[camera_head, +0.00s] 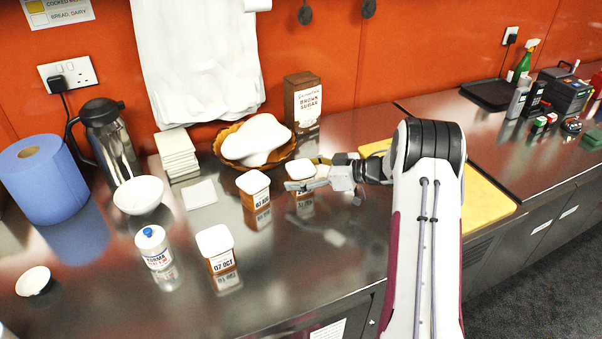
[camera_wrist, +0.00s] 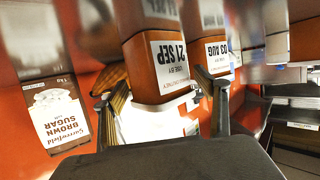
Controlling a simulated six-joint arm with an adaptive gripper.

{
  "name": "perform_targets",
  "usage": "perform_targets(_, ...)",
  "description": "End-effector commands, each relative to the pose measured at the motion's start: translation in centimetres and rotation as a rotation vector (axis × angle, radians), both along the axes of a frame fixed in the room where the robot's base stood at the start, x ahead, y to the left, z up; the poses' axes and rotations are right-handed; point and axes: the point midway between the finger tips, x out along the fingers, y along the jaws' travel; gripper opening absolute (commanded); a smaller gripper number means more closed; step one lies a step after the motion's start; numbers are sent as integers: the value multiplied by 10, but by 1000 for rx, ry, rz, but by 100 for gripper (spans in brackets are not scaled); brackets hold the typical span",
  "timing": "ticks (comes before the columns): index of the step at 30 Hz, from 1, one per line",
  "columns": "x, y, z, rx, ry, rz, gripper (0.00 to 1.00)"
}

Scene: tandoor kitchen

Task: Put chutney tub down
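Three orange tubs with white lids stand upright on the steel counter. The "21 SEP" chutney tub (camera_head: 300,168) is partly hidden by my gripper (camera_head: 308,177); in the upside-down wrist view its orange body (camera_wrist: 145,65) shows large between my fingers. My gripper (camera_wrist: 163,104) is open, with a finger on each side of that tub and a visible gap at both sides. The "03 AUG" tub (camera_head: 254,184) stands to its left; in the wrist view it (camera_wrist: 214,55) is partly behind the right finger. The "07 OCT" tub (camera_head: 217,245) stands nearer the front.
A brown sugar box (camera_head: 303,103) and a bowl with white dough (camera_head: 256,138) stand behind the tubs. A squeeze bottle (camera_head: 153,247), a white bowl (camera_head: 138,195) and white tiles (camera_head: 177,150) are left. A yellow board (camera_head: 485,205) lies right. The front counter (camera_head: 320,265) is clear.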

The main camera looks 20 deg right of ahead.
Motion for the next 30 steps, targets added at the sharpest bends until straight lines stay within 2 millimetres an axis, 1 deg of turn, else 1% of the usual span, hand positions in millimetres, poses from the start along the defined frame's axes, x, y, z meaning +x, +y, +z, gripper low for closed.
perform_targets(8,0,0,1,0,0,0,72)
perform_targets(12,0,0,4,-1,-1,0,72)
perform_targets(14,-2,-3,5,0,0,-1,72)
perform_targets(20,-15,-16,11,-1,-1,-2,72)
perform_targets(30,-49,-50,28,-1,-1,-3,72)
